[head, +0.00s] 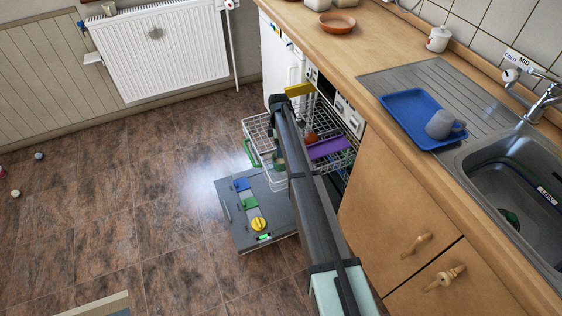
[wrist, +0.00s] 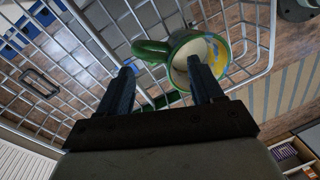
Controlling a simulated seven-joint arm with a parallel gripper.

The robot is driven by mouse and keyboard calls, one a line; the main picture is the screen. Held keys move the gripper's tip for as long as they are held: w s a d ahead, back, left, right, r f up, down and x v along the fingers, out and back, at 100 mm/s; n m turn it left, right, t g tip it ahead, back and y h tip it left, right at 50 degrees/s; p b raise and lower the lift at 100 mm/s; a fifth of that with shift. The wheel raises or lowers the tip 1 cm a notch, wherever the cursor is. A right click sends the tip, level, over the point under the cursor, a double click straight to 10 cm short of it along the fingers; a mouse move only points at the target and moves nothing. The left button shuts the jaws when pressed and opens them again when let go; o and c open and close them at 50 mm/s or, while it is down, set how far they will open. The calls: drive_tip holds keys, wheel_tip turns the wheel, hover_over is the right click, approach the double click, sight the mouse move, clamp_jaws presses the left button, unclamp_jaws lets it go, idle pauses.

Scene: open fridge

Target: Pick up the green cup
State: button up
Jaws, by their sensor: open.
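The green cup (wrist: 181,44) shows in the wrist view among the wires of a pulled-out rack (wrist: 255,68). It has a green rim and handle and a pale inside, with yellow and blue on its side. Its mouth faces my camera. The handle (wrist: 150,50) points left. My gripper (wrist: 161,68) is open and empty. Its right finger overlaps the cup's mouth, and its left finger is left of the handle's end. I cannot tell whether either finger touches the cup. In the head view my arm covers part of the rack, and I cannot make out the cup for sure.
The open dishwasher door (head: 236,218) lies low under the rack. A purple item (head: 328,148) lies in the rack's right part. Cabinets and the wooden counter (head: 345,52) stand to the right. A blue tray (head: 408,112) holds a grey mug (head: 440,124). The floor at left is mostly clear.

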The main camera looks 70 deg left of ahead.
drive_tip(key=f, duration=0.2)
drive_tip(key=d+f, duration=0.1)
drive_tip(key=f, duration=0.1)
drive_tip(key=shift+s+f, duration=0.1)
drive_tip(key=shift+c, duration=0.2)
clamp_jaws()
idle(0.3)
